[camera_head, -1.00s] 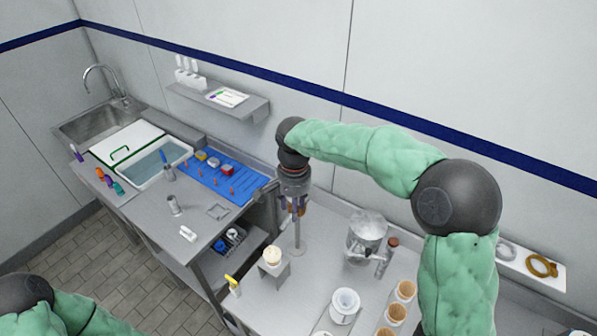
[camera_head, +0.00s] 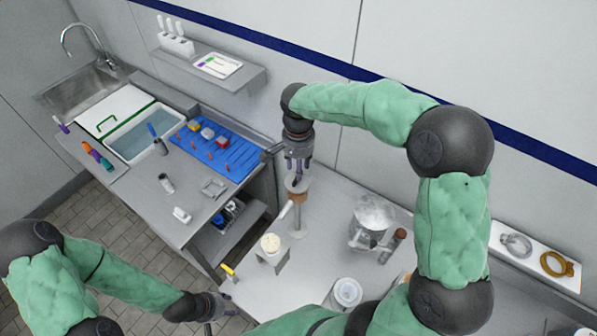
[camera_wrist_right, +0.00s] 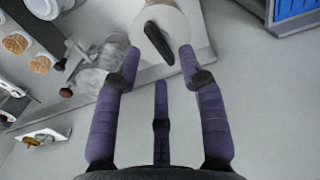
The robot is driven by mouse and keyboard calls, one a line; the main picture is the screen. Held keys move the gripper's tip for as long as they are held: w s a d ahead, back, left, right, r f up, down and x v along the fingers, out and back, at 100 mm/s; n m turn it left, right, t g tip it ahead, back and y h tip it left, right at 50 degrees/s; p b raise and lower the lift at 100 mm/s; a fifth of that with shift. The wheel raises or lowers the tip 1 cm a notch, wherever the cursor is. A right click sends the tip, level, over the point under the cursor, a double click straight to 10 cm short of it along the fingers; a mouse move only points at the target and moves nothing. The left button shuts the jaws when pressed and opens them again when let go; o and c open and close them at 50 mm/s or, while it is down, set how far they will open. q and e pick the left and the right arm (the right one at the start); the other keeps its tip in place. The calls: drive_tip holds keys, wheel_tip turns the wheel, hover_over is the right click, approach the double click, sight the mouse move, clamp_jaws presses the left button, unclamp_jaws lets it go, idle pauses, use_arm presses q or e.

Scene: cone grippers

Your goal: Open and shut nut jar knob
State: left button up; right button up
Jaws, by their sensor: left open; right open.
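The nut jar (camera_head: 297,194), brownish and on a thin stand, is directly below my right gripper (camera_head: 298,172) in the head view. The right wrist view shows a round pale top (camera_wrist_right: 177,16) with a black elongated knob (camera_wrist_right: 158,42) on it. My right gripper (camera_wrist_right: 160,75) is open, its purple fingers spread around and below the knob in that picture. I cannot tell whether a finger touches the top. My left gripper (camera_head: 226,308) is open and empty, low at the front, left of the white counter and apart from the jar.
A cream-topped holder (camera_head: 270,244) and a yellow-handled tool (camera_head: 229,271) stand left of the jar. A clear container (camera_head: 372,216) is to the right, a white-lidded tub (camera_head: 346,292) in front. A steel side table (camera_head: 135,180) with a blue mat (camera_head: 232,165) stands left.

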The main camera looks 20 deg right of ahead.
drive_tip(key=f, duration=0.3)
drive_tip(key=shift+s+a, duration=0.1)
drive_tip(key=shift+s, duration=0.15)
drive_tip(key=shift+w+f, duration=0.15)
drive_tip(key=shift+f, duration=0.25)
drive_tip(key=shift+c, duration=0.3)
drive_tip(key=shift+r, duration=0.1)
clamp_jaws()
